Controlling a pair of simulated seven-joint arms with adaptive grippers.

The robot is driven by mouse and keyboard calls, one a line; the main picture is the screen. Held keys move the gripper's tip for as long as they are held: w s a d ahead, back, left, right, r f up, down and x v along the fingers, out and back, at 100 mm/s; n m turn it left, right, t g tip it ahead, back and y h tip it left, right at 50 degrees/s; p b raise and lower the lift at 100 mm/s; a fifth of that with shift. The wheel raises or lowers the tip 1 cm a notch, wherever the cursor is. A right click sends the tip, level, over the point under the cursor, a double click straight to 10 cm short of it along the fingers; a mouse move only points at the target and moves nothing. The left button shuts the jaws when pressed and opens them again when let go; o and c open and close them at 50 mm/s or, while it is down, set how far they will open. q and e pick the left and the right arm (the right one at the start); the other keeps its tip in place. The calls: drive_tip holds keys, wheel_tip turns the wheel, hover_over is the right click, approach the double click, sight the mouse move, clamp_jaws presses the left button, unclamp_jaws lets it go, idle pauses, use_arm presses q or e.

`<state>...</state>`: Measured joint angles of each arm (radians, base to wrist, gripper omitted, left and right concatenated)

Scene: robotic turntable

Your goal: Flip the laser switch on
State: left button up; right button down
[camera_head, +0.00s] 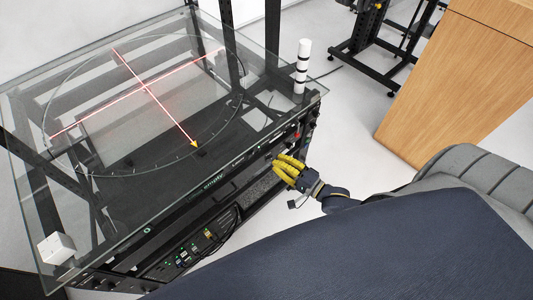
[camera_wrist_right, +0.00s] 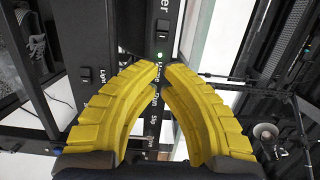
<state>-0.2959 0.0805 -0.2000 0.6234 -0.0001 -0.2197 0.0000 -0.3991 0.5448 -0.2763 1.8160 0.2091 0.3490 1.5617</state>
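My right gripper (camera_head: 281,163) has yellow fingers and is in front of the turntable's front panel (camera_head: 228,172), near its right part. In the right wrist view the two curved fingertips (camera_wrist_right: 160,72) come together with nothing seen between them, over a label that seems to read "Laser". A small green light (camera_wrist_right: 160,55) glows just beyond the tips. The laser switch itself cannot be made out; the fingers may hide it. Contact with the panel cannot be told. My left gripper is not in view.
A glass top (camera_head: 85,215) with red crossed lines (camera_head: 147,88) covers the black frame. A black-and-white striped post (camera_head: 302,66) stands at its right corner and a white box (camera_head: 56,248) at its left. A "Light" label (camera_wrist_right: 87,78) is beside the fingers. A wooden cabinet (camera_head: 460,90) stands right.

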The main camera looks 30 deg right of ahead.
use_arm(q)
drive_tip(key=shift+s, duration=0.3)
use_arm(e)
drive_tip(key=shift+d+v, duration=0.2)
drive_tip(key=shift+v, duration=1.3)
drive_tip(key=shift+d+v, duration=0.2)
drive_tip(key=shift+v, duration=1.25)
drive_tip(key=shift+w, duration=0.15)
